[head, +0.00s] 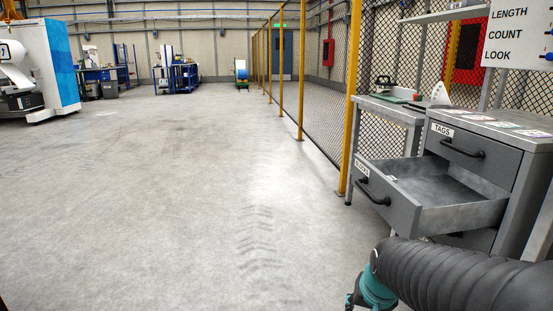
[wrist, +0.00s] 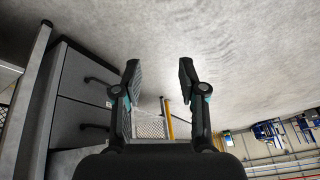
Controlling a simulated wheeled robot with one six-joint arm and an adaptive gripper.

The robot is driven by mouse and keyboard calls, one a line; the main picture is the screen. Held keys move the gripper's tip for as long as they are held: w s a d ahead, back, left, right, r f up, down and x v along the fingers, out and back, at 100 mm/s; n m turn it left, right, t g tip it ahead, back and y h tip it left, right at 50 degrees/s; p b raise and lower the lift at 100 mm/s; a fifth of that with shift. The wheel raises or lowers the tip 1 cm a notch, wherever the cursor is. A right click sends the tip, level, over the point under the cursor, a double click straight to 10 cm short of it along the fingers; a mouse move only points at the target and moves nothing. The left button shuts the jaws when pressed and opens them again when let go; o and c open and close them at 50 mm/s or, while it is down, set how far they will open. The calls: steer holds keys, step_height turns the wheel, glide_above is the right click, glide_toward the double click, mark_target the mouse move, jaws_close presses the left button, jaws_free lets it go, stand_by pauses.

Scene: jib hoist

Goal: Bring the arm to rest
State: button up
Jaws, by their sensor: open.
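My arm (head: 460,272), in a black ribbed sleeve with a teal joint (head: 376,290), reaches in from the lower right of the head view, in front of the drawer cabinet. In the wrist view my gripper (wrist: 159,76) is open. Its two dark fingers stand wide apart with nothing between them, and bare concrete floor shows beyond the tips. The fingers are not clearly visible in the head view.
A grey cabinet (head: 487,140) stands at right, with its lower drawer (head: 455,217) pulled out near my arm. The cabinet also shows in the wrist view (wrist: 77,115). A workbench (head: 400,110) and mesh fence (head: 325,115) stand beyond. Open floor (head: 190,200) lies left.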

steer(key=s+a+r+n+p, duration=0.2)
steer(key=s+r+p, duration=0.3)
steer(key=s+r, duration=0.8)
steer(key=shift+s+a+n+t+p, duration=0.15)
steer(key=shift+s+n+t+p, duration=0.25)
steer(key=shift+n, duration=0.3)
